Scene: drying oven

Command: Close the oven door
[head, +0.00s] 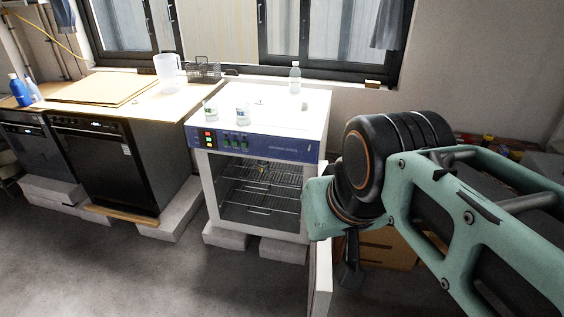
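The white drying oven (262,160) with a blue control panel stands in the middle of the head view. Its front is open and shows wire racks inside. The oven door (321,285) is swung wide open at the right side and appears nearly edge-on, partly covered by my arm. My gripper (349,274) is a small dark shape just right of the door, on the side away from the oven opening. Whether it touches the door cannot be told. Its fingers are too small and dark to show if they are open.
Bottles and beakers stand on the oven top (275,97). A black appliance (105,160) and a wooden counter are at the left. Concrete blocks (283,250) support the oven. A cardboard box (385,248) is behind my arm at the right. Floor in front is clear.

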